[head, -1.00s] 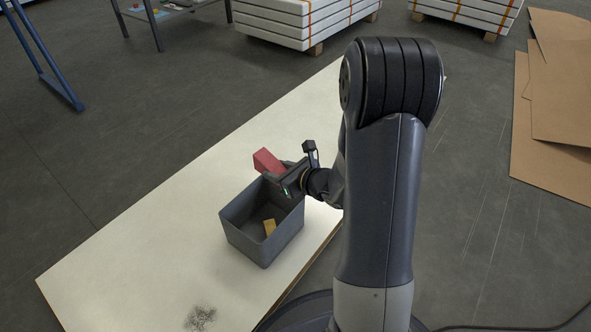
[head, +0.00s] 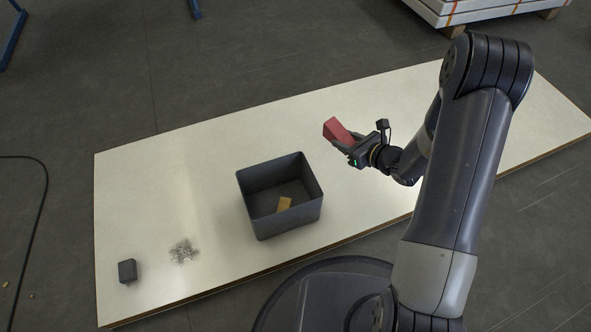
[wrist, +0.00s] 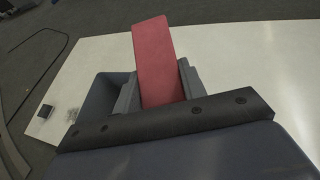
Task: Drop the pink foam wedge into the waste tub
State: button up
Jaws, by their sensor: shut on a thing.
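The pink foam wedge (head: 337,131) is held in my gripper (head: 345,143), to the right of the waste tub and above the white board. In the wrist view the wedge (wrist: 156,62) sticks out between the two grey fingers, which are shut on it. The waste tub (head: 284,225) is a grey open box on the board, with a small yellow piece lying on its floor. In the wrist view part of the tub (wrist: 97,92) shows to the left of the wedge, partly hidden by a finger.
The white board (head: 215,145) lies on the dark floor. A small dark block (head: 127,271) and a patch of grey shavings (head: 184,251) are on its left part. A black cable (head: 42,200) lies on the floor at left. The board's back left is clear.

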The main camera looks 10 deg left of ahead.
jog(key=s+a+f+n+g+y, duration=0.1)
jog(key=s+a+f+n+g, duration=0.1)
jog(key=a+f, duration=0.5)
jog(key=s+a+f+n+g+y, duration=0.1)
jog(key=s+a+f+n+g, duration=0.2)
jog(key=f, duration=0.7)
jog(key=s+a, duration=0.2)
jog(key=a, duration=0.2)
jog(key=shift+a+f+y, duration=0.2)
jog(key=shift+a+y, duration=0.05)
jog(key=shift+y, duration=0.15)
